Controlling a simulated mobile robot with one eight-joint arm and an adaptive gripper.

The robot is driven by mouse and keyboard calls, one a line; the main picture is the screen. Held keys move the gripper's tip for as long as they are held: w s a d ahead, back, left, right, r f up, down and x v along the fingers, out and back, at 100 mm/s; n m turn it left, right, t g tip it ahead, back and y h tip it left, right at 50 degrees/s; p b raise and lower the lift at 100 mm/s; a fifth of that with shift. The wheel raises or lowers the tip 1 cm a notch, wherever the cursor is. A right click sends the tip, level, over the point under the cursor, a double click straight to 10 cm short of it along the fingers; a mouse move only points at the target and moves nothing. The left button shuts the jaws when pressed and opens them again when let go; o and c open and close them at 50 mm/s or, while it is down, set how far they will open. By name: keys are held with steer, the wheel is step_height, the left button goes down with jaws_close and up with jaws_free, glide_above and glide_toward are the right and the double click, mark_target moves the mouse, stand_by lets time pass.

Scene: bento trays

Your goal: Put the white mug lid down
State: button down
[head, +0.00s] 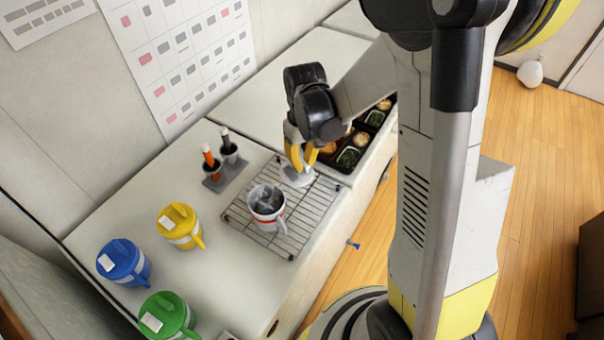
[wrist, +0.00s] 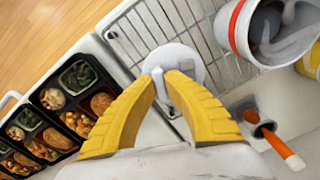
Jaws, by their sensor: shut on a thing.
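My gripper (head: 302,160) is shut on the white mug lid (head: 296,178). The lid is a pale disc at the far end of the wire rack. In the wrist view the yellow fingers (wrist: 168,84) pinch a small upright part of the lid (wrist: 186,58), and its disc overlaps the rack's edge. I cannot tell whether it touches the rack. The white mug with a red band (head: 266,208) stands open on the rack (head: 240,227), apart from the lid. It also shows in the wrist view (wrist: 229,30), dark and greyish inside.
Yellow (head: 178,232), blue (head: 128,266) and green (head: 163,318) lidded mugs stand at the left. A grey holder (head: 218,182) with orange-handled and dark-handled tools is behind the rack. Bento trays (wrist: 62,122) with food lie beside my gripper. The counter between holder and yellow mug is clear.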

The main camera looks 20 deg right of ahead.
mark_target(302, 173)
steer(key=shift+f+b, duration=0.65)
steer(key=shift+f, duration=1.4)
steer(key=shift+f, duration=0.1)
steer(key=c, duration=1.6)
jaws_free()
step_height(302, 173, up, 13)
steer(key=p, duration=0.3)
steer(key=shift+f, duration=0.15)
steer(key=shift+s+a+r+m+t, duration=0.4)
steer(key=shift+s+r+t, duration=0.8)
steer(key=shift+s+r, duration=0.85)
steer(key=shift+s+a+r+m+t, duration=0.3)
steer(key=shift+s+r+m+t, duration=0.25)
steer(key=shift+s+r+t, duration=1.05)
steer(key=shift+s+a+r+m+t, duration=0.4)
steer(key=shift+s+r+t, duration=0.4)
steer(key=shift+s+r, duration=1.65)
